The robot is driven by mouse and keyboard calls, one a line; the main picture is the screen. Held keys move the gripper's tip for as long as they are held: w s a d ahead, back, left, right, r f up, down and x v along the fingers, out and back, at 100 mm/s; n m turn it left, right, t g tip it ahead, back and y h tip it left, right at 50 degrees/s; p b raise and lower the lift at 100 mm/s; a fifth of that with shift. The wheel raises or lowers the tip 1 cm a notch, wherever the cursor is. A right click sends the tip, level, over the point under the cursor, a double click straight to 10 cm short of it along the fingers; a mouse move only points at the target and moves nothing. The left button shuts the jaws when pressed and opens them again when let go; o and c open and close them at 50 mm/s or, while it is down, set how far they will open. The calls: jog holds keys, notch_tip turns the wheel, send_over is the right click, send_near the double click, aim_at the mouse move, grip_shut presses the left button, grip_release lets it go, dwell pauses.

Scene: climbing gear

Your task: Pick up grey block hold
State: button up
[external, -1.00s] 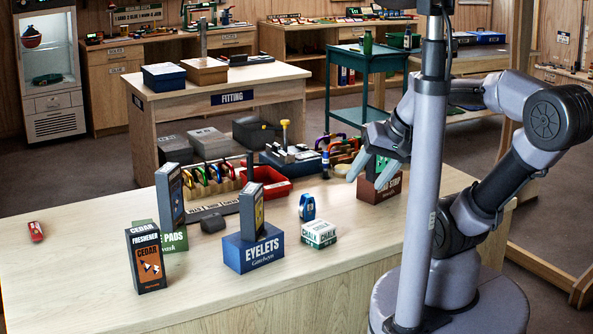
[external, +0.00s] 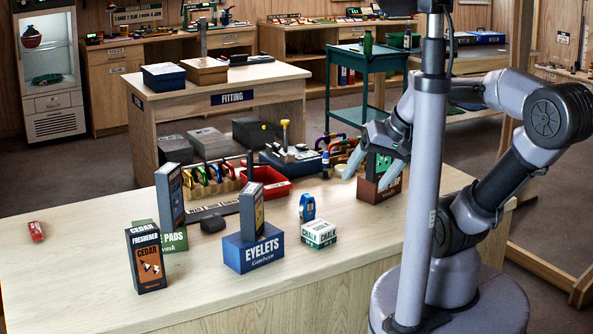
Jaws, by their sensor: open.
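A small dark grey block (external: 213,223), which looks like the grey block hold, lies on the near wooden counter between a tall grey box and the blue EYELETS box. My gripper (external: 364,181) is at the right end of the counter, well to the right of the block. Its pale fingers point down and are apart, with nothing seen between them. It is just left of a dark red and green box pair, partly in front of it; whether they touch cannot be told.
The EYELETS box (external: 252,252) carries an upright grey box (external: 251,212). A CEDAR box (external: 146,258), a small white-green box (external: 319,233), a blue tape item (external: 307,207) and a red tray (external: 265,185) stand around. The counter's left front is mostly clear.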

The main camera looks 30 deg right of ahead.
jog(key=w+a+r+n+p, duration=0.1)
jog(key=w+r, duration=0.2)
jog(key=w, duration=0.2)
jog(key=n+g+h, duration=0.1)
jog(key=n, duration=0.5)
send_over(213, 218)
jog(key=s, duration=0.2)
jog(key=f, duration=1.6)
jog(key=shift+w+d+f+p, duration=0.1)
jog(key=shift+d+f+p, duration=0.15)
jog(key=shift+p, duration=0.05)
jog(key=b+x, duration=0.1)
jog(key=x, duration=0.2)
jog(key=s+b+x, duration=0.1)
jog(key=x, duration=0.1)
jog(key=shift+w+f, duration=0.15)
jog(key=shift+f, duration=0.45)
jog(key=shift+w+f, duration=0.2)
jog(key=shift+s+r, duration=0.1)
jog(key=shift+r, duration=0.05)
jog(key=shift+c, duration=0.6)
jog(key=c, duration=1.3)
